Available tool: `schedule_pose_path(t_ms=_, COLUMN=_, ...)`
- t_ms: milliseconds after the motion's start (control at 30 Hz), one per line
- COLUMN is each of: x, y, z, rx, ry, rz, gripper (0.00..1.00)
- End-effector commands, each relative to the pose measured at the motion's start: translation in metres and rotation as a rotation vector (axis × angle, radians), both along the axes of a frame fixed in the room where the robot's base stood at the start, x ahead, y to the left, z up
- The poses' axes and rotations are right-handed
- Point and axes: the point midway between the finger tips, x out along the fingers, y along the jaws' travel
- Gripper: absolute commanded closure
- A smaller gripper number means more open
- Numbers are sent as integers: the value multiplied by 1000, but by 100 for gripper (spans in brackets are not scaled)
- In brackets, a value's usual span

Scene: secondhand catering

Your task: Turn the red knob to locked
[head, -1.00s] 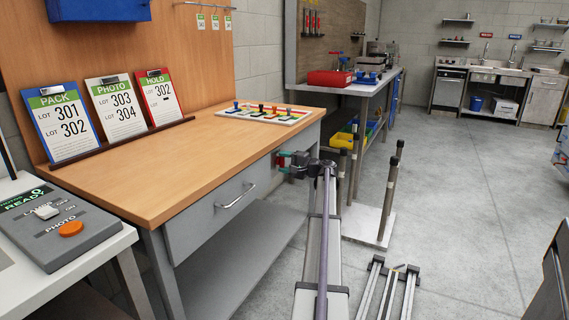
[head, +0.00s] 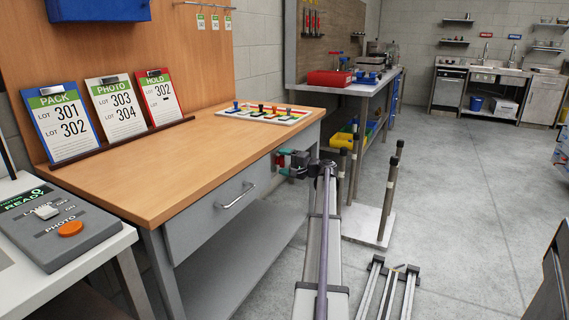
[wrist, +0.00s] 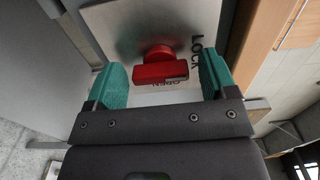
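In the wrist view, the red knob (wrist: 160,70) sits on a pale plate (wrist: 110,25), its grip bar lying nearly level across the picture. The word LOCK is printed to its right, and OPEN shows just below the bar, partly hidden. My gripper (wrist: 162,66) has its teal fingers on either side of the knob. Gaps show between both fingers and the knob, so it is open and holds nothing. In the head view, my gripper (head: 281,161) is at the right end of the wooden bench, with a bit of red between its fingers.
The wooden bench (head: 180,160) with a grey drawer (head: 205,215) stands close left of my gripper. A tray of coloured pieces (head: 263,114) lies on its far end. A control box (head: 60,225) is at front left. Open floor (head: 450,200) lies to the right.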

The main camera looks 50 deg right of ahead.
Motion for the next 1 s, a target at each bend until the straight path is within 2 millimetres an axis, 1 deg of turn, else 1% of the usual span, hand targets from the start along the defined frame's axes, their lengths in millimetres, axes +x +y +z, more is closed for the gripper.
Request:
schedule_pose_path(t_ms=233, x=0, y=0, z=0, rx=1, ry=0, rz=0, gripper=19)
schedule_pose_path(t_ms=333, x=-8, y=-1, z=0, rx=1, ry=0, rz=-1, gripper=19)
schedule_pose_path(t_ms=433, x=-27, y=-4, z=0, rx=1, ry=0, rz=-2, gripper=19)
schedule_pose_path(t_ms=600, x=-70, y=-12, z=0, rx=1, ry=0, rz=-2, gripper=19)
schedule_pose_path(t_ms=700, x=-90, y=-15, z=0, rx=0, ry=0, rz=-1, gripper=19)
schedule_pose_path(t_ms=833, x=-105, y=-19, z=0, rx=0, ry=0, rz=-1, gripper=19)
schedule_pose_path(t_ms=1000, x=-107, y=-19, z=0, rx=0, ry=0, rz=0, gripper=19)
